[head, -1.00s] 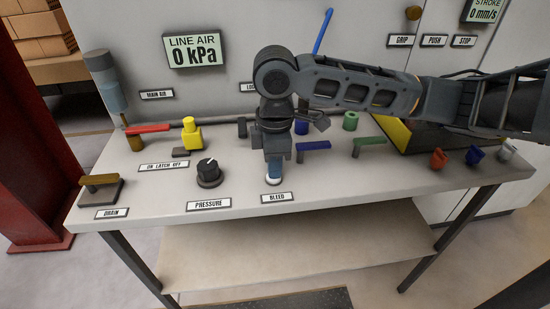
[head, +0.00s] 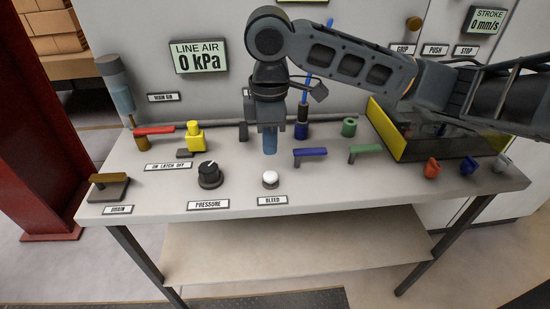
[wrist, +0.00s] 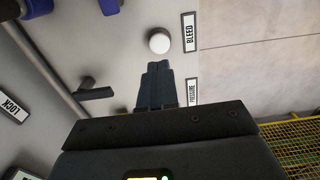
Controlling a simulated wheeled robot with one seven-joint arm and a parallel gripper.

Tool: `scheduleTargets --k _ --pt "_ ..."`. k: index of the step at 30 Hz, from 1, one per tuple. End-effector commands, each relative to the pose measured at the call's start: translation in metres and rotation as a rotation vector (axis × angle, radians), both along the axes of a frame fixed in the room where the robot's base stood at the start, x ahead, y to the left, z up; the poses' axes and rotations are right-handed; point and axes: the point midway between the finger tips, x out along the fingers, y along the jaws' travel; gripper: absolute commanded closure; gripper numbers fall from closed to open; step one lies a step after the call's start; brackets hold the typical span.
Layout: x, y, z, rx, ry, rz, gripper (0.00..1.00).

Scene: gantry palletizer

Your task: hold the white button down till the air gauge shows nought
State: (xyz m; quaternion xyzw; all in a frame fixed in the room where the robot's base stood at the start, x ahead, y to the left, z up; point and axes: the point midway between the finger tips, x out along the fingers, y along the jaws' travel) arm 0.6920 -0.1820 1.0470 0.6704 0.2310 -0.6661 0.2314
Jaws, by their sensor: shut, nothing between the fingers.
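The white button (head: 270,179) stands on the bench top behind the BLEED label (head: 272,200), with nothing touching it. My gripper (head: 270,152) is shut and empty, pointing down, above and a little behind the button in the head view. In the wrist view the button (wrist: 159,41) shows just beyond the shut fingertips (wrist: 158,66). The LINE AIR gauge (head: 199,57) on the back panel reads 0 kPa.
A black PRESSURE knob (head: 209,175) stands left of the button. A yellow valve (head: 194,137), a red lever (head: 154,130) and the DRAIN lever (head: 108,184) are further left. Blue (head: 310,152) and green (head: 366,148) levers stand right. The bench front is clear.

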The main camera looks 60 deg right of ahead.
Motion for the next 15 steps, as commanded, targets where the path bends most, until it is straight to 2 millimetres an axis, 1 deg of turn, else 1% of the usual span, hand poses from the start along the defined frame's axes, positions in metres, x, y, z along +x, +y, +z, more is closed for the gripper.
scheduleTargets --k 1,3,6,10,15 --pt "0.0 -0.001 0.01 -0.002 -0.004 -0.001 1.0" --pt "0.0 -0.001 0.024 -0.002 -0.004 -0.001 1.0" --pt "0.0 -0.001 0.039 -0.003 -0.003 0.0 1.0" --pt "0.0 -0.001 0.05 -0.003 -0.003 -0.002 1.0" --pt "0.0 -0.001 0.055 -0.001 -0.002 -0.001 1.0"
